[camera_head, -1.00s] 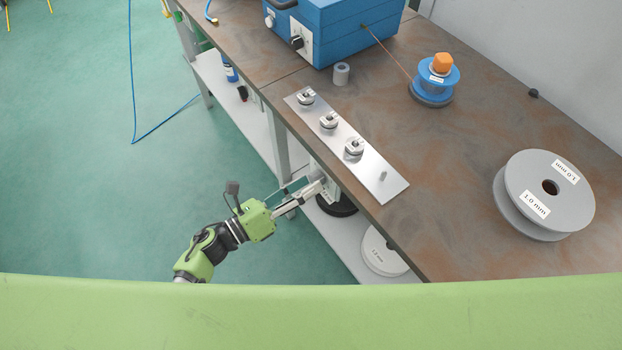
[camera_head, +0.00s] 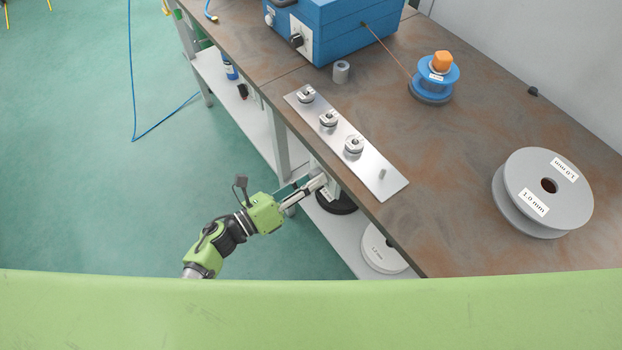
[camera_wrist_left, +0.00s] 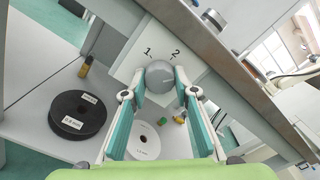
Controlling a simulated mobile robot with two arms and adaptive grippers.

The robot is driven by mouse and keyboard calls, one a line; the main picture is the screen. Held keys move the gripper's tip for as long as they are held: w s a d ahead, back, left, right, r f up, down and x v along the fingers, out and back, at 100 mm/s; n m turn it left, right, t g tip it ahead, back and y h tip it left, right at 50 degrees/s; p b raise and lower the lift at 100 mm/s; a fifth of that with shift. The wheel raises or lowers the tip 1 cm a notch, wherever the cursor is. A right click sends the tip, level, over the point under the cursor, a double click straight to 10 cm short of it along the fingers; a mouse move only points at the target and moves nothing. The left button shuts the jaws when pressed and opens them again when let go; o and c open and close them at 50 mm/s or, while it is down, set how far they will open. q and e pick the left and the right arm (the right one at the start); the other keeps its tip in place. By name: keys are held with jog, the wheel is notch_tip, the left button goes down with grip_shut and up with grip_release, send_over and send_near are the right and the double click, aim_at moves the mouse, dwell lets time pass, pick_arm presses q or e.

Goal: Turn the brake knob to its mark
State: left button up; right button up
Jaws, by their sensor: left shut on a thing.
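The brake knob (camera_wrist_left: 160,76) is a round grey knob on a white plate (camera_wrist_left: 126,66) under the table edge. The plate carries the numbers 1 and 2 above the knob, 1 to the left and 2 to the right. I cannot make out a pointer on the knob. My left gripper (camera_wrist_left: 161,80) is shut on the knob, one finger on each side. In the head view my left gripper (camera_head: 318,185) reaches under the table's front edge, where the knob is hidden or too small to tell. My right gripper is not in view.
A black spool (camera_wrist_left: 77,116) and a white spool (camera_wrist_left: 143,142) lie on the lower shelf. Above, the brown tabletop (camera_head: 440,200) holds a metal strip with several fittings (camera_head: 383,187), a grey reel (camera_head: 547,190) and a blue machine (camera_head: 335,30).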

pick_arm(q)
jog(key=n+p, duration=0.3)
jog(key=n, duration=1.7)
jog(key=shift+n, duration=0.3)
dwell(0.5)
jog(key=o, duration=1.1)
